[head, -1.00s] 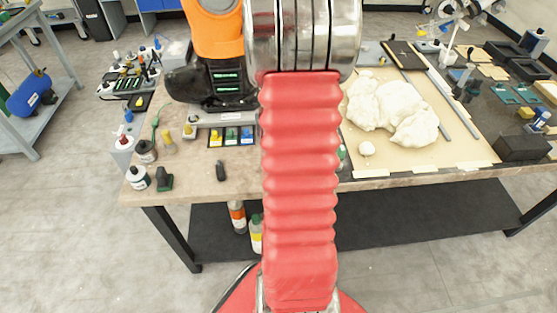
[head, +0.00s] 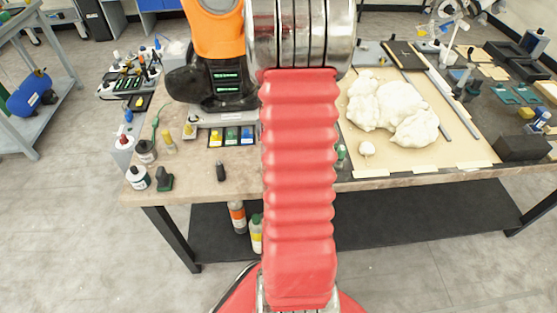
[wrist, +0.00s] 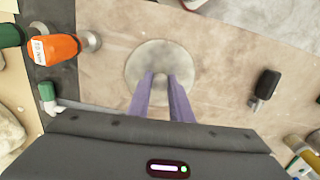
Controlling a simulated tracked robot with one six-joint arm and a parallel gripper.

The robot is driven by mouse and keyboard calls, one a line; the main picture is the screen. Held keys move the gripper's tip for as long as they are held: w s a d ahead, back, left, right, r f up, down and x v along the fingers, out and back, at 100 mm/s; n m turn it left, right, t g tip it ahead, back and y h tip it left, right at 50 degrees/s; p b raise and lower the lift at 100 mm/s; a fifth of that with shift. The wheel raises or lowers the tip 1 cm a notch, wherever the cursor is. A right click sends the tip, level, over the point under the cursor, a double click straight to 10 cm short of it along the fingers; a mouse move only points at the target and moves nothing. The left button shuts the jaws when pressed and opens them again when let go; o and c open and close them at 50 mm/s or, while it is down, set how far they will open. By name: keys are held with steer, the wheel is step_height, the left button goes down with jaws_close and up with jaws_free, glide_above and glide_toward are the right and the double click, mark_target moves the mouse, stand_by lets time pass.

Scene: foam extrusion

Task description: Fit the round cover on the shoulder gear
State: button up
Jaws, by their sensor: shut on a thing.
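A pale grey round disc, which I take for the round cover (wrist: 162,56), shows in the wrist view above a beige tabletop. My gripper (wrist: 160,80) has two purple fingers close together at the disc's lower edge, shut on it. The fingertips overlap the disc. I cannot tell how far the disc is above the tabletop. In the head view my arm hides the gripper and the disc. I cannot make out the shoulder gear for certain in either view.
The workbench (head: 400,182) carries white foam lumps (head: 410,125), a rack with coloured blocks (head: 231,137) and several bottles at its left end. A small black object (wrist: 266,85) lies right of the disc. An orange-bodied item (wrist: 55,48) is at the wrist view's left.

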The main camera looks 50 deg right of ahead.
steer(key=shift+r, duration=0.2)
jaws_close()
steer(key=shift+r, duration=2.35)
steer(key=shift+o, duration=1.6)
jaws_free()
jaws_close()
